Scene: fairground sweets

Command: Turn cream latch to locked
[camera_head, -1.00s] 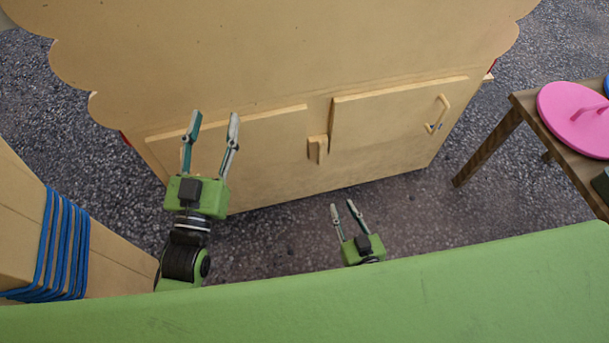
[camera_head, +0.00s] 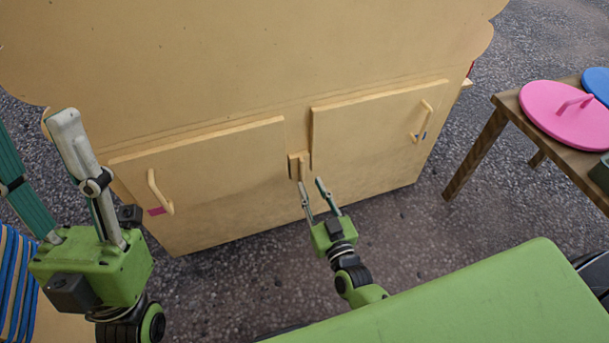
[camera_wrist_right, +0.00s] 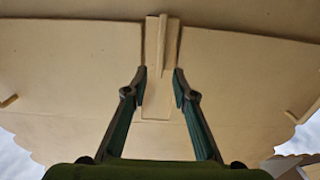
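The cream latch (camera_head: 301,169) is a small upright bar on a plate between the two cabinet doors. It also shows in the right wrist view (camera_wrist_right: 162,42), near the top middle, upright. My right gripper (camera_head: 312,184) is open and empty, just in front of and slightly below the latch in the head view. In the wrist view its fingertips (camera_wrist_right: 160,74) stand either side of the latch plate; I cannot tell whether they touch it. My left gripper (camera_head: 33,120) is open and empty at the left, close to the camera.
The left door (camera_head: 215,180) has a handle (camera_head: 159,192) and a pink mark. The right door (camera_head: 370,125) has a handle (camera_head: 424,122) and a blue mark. A wooden table (camera_head: 506,105) with a pink lid (camera_head: 545,112) and a blue lid (camera_head: 597,82) stands at the right.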

